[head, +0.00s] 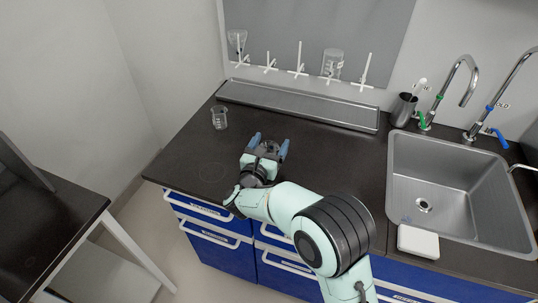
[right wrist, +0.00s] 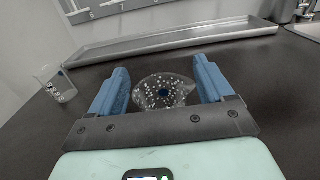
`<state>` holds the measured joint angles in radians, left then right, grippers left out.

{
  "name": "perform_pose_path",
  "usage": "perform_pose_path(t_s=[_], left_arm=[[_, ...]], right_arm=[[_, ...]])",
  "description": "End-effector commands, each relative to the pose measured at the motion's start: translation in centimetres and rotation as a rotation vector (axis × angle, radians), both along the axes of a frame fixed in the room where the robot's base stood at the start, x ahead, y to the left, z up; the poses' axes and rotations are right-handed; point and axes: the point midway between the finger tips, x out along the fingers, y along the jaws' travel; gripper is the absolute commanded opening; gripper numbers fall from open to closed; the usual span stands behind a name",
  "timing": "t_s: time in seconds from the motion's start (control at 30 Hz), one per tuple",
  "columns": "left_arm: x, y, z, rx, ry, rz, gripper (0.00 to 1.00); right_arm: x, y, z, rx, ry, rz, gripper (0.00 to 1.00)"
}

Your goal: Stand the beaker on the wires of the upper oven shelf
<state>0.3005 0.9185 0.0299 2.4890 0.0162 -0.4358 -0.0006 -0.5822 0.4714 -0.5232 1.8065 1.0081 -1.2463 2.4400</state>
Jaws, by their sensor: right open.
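A small clear glass beaker (head: 219,117) stands upright on the black worktop, left of the metal trough. It also shows at the left of the right wrist view (right wrist: 55,83), outside the fingers. My right gripper (head: 269,143) is open, low over the worktop, to the right of the beaker and nearer the front, apart from it. A clear round piece with white specks and a dark blue centre (right wrist: 163,92) shows between its fingers in the right wrist view; I cannot tell whether it touches them. No oven shelf wires can be made out. My left gripper is not in view.
A metal trough (head: 300,106) lies along the back, under a pegged drying rack (head: 299,72) with glassware. A sink (head: 462,190) with taps is at the right, with a white block (head: 418,241) on its front edge. A faint ring (head: 211,172) marks the left worktop.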

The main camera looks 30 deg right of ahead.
Motion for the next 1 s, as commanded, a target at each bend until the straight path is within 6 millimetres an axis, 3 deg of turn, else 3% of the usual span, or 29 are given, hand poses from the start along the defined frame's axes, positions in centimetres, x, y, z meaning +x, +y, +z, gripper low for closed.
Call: perform_pose_path(t_s=[0.33, 0.5, 0.57, 0.6, 0.83, 1.0], left_arm=[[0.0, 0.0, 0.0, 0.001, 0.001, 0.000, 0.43], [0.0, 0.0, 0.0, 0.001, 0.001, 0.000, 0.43], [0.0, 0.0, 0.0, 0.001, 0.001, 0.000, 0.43], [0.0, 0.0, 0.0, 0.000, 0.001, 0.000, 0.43], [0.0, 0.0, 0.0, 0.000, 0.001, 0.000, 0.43], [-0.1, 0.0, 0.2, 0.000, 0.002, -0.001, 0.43]], right_arm=[[0.6, -0.6, 0.0, 0.001, 0.000, 0.001, 0.77], [0.6, -0.6, 0.0, 0.001, 0.000, 0.001, 0.25], [0.5, -0.6, 0.0, 0.001, -0.001, 0.001, 0.25], [0.5, -0.6, 0.0, 0.001, -0.001, 0.001, 0.20], [0.5, -0.6, 0.2, 0.001, -0.002, 0.001, 0.20], [0.6, -0.6, 1.5, 0.003, -0.003, 0.000, 0.20]])
